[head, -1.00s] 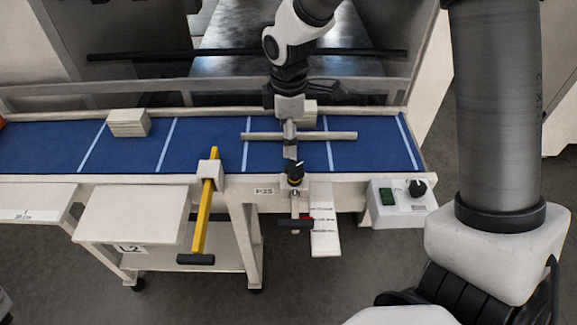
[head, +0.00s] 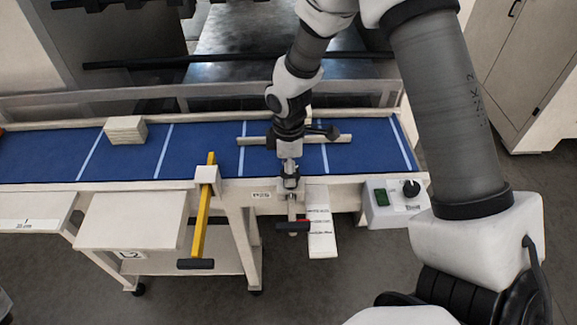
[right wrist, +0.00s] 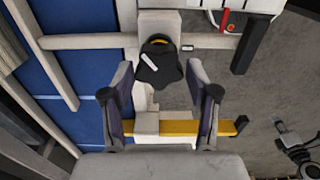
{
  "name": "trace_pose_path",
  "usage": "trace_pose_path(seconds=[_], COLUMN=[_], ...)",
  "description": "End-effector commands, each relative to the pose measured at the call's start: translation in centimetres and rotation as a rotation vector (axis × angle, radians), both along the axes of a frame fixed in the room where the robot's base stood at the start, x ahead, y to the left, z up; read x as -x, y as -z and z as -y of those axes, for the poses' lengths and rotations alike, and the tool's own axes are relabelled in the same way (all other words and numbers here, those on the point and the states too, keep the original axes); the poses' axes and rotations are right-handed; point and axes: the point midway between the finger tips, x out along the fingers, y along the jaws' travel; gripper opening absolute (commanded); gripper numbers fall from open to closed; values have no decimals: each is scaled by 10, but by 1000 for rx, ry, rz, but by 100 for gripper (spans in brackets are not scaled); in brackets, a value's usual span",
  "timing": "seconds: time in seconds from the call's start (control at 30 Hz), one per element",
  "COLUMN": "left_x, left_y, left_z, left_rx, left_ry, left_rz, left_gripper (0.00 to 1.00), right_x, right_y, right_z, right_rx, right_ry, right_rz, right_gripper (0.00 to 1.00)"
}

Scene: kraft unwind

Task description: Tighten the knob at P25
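The P25 label (head: 262,195) is on the front rail of the blue belt table. The black knob (right wrist: 160,64), with a white pointer mark and a yellow ring, shows in the right wrist view. My right gripper (head: 290,176) is over the knob's place in the head view and mostly hides it. In the right wrist view my right gripper (right wrist: 160,76) is open, with one finger on each side of the knob and clear gaps to both. Whether the fingertips reach the knob's depth is hard to tell. My left gripper is not in view.
A yellow bar (head: 203,215) in a clamp stands left of P25. A black handle (head: 293,226) and a white scale plate (head: 321,230) are below it. A control box (head: 396,202) is to the right.

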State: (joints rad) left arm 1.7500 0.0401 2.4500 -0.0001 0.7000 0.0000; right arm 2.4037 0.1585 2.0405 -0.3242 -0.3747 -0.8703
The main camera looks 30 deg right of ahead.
Motion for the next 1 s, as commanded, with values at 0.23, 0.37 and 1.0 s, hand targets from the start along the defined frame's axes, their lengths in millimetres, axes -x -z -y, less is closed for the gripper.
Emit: trace_pose_path(seconds=[0.23, 0.37, 1.0], left_x=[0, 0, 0], left_y=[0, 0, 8], left_z=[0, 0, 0], left_rx=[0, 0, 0], left_ry=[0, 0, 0], left_rz=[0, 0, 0], left_gripper=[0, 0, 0], right_x=[0, 0, -2], right_y=[0, 1, 1], right_z=[0, 0, 2], right_rx=[0, 0, -2], right_ry=[1, 8, 385], right_rz=[-1, -1, 0], right_gripper=[16, 16, 16])
